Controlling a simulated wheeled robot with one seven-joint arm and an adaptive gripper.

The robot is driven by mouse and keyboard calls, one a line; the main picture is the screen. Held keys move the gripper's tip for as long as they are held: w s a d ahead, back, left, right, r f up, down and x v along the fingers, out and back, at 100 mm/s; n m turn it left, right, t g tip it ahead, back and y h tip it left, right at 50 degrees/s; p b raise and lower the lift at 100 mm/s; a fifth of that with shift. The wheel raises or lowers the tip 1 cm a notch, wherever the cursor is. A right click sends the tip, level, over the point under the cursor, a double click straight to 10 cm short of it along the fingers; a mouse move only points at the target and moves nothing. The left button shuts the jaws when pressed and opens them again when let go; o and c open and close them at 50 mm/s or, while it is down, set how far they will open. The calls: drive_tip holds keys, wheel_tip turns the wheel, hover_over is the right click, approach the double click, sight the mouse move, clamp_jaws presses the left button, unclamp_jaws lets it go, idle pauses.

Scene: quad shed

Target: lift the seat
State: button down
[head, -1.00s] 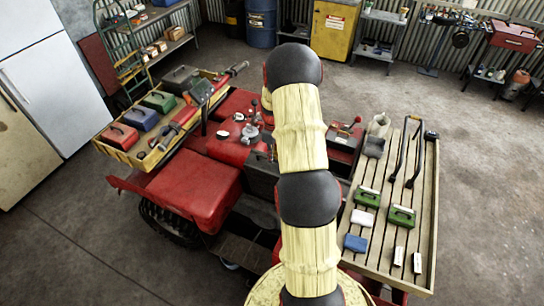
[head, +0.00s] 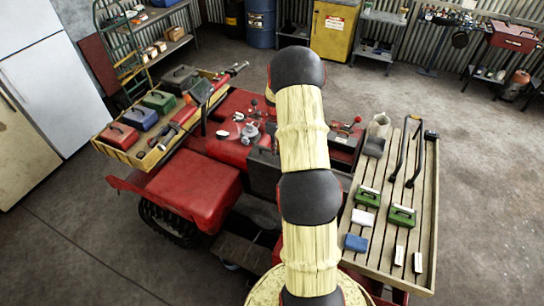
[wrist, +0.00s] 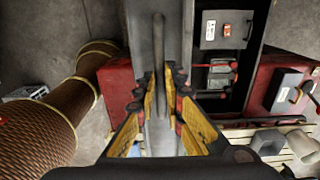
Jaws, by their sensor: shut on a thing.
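My gripper (wrist: 161,103) is shut on a narrow dark rod-like bar (wrist: 158,45) in the wrist view. The bar runs along a dark grey panel (wrist: 135,30), seen nearly edge-on. This panel may be the seat, but its full shape is hidden. In the head view my arm covers the gripper and what it holds. The red quad (head: 195,188) stands below my arm, and a dark part (head: 263,174) of it shows just left of the arm. To the right of the panel in the wrist view is a dark open bay (wrist: 222,103) holding a grey labelled box (wrist: 226,29).
A slatted rack (head: 385,245) with green boxes and a black bar lies at the right. A wooden tray (head: 120,153) of coloured boxes lies at the left. Small levers with red knobs stand near my arm.

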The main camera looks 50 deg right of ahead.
drive_tip(key=d, duration=0.1)
drive_tip(key=w+d, duration=0.1)
drive_tip(key=d, duration=0.3)
drive_tip(key=shift+w+d+r+b, duration=0.1)
drive_tip(key=shift+w+r+b, duration=0.15)
drive_tip(key=shift+r+b, duration=0.15)
drive_tip(key=c, duration=2)
unclamp_jaws()
drive_tip(key=shift+o, duration=0.6)
wheel_tip(320, 180, up, 12)
drive_tip(key=shift+f, duration=0.1)
